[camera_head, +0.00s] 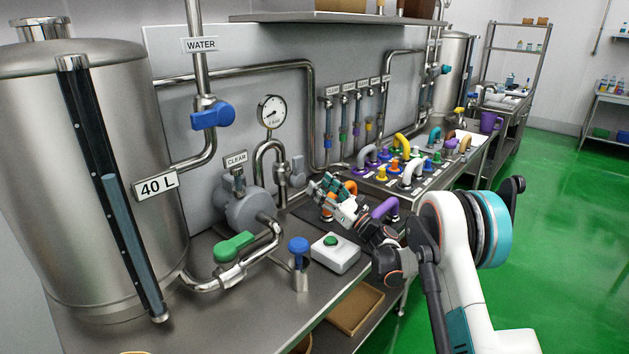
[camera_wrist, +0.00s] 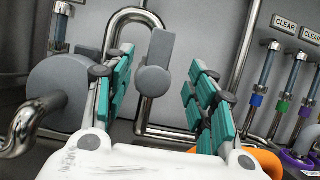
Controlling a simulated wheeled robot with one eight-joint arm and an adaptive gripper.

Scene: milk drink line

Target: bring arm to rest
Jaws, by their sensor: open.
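My gripper (camera_head: 328,187) is over the metal bench in the head view, between the grey pump and the panel of coloured hoses. In the wrist view my gripper (camera_wrist: 158,95) has its two teal-padded fingers spread wide apart with nothing between them. Behind the gap stand a bent steel pipe and a grey valve handle (camera_wrist: 155,62). An orange hose (camera_wrist: 262,160) shows close beside the right finger, low in the wrist view; I cannot tell whether they touch. My arm (camera_head: 445,235) reaches in from the lower right and is bent.
A white box with a green button (camera_head: 338,257), a blue-topped valve (camera_head: 299,262) and a green-handled valve (camera_head: 234,246) stand on the bench. The 40 L tank (camera_head: 60,190) is at left. The hose panel (camera_head: 425,185) lies right of my gripper. Green floor (camera_head: 560,230) is open at right.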

